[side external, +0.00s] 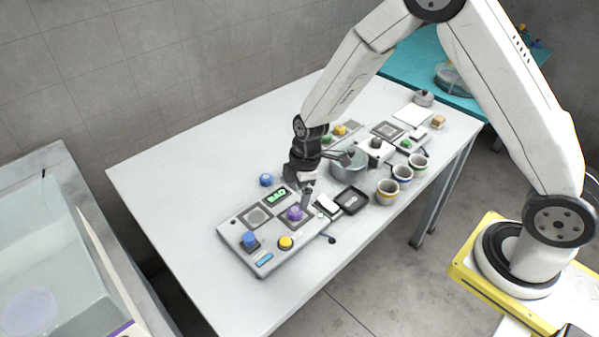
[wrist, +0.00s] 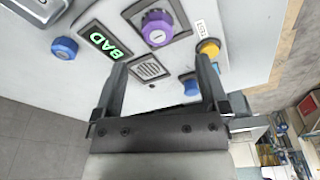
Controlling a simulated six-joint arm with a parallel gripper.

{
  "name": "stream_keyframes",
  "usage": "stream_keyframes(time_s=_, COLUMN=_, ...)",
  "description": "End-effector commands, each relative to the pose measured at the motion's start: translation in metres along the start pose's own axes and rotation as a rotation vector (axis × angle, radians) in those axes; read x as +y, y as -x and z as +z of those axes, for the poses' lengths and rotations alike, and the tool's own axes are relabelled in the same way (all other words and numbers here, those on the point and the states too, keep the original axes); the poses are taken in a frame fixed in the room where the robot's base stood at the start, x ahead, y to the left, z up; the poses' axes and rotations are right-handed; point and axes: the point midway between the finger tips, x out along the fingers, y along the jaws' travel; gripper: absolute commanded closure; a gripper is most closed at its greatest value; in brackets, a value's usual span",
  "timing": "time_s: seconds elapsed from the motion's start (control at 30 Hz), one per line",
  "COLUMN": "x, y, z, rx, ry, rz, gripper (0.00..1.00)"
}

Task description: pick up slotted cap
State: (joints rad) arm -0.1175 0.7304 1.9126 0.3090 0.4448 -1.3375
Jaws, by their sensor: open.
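A purple cap (side external: 295,213) sits on the grey control panel (side external: 236,238) on the table. In the wrist view the purple cap (wrist: 157,28) shows a pale slot-like line on its face. A loose blue cap (side external: 266,179) lies on the bare table behind the panel; it also shows in the wrist view (wrist: 64,48), where I cannot make out a slot. My gripper (side external: 300,189) is open and empty above the panel's back right side. In the wrist view my gripper (wrist: 160,66) has its fingers apart, with the purple cap beyond the tips.
The panel carries a lit green BAD display (side external: 277,196), a blue button (side external: 249,240) and a yellow button (side external: 286,243). A black tray (side external: 351,200), a round metal pot (side external: 348,165) and several banded cups stand to the right. The table's left part is clear.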

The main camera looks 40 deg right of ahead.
Motion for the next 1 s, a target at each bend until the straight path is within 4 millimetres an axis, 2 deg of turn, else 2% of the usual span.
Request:
stream_keyframes(time_s=0.1, x=0.0, y=-0.007, z=0.0, rx=0.0, ry=0.0, rz=0.001, gripper=0.06)
stream_keyframes(time_s=0.47, x=0.0, y=-0.013, z=0.0, rx=0.0, ry=-0.001, rz=0.0, gripper=0.06)
stream_keyframes(time_s=1.0, x=0.002, y=-0.057, z=0.001, rx=-0.001, ry=0.0, rz=0.0, gripper=0.06)
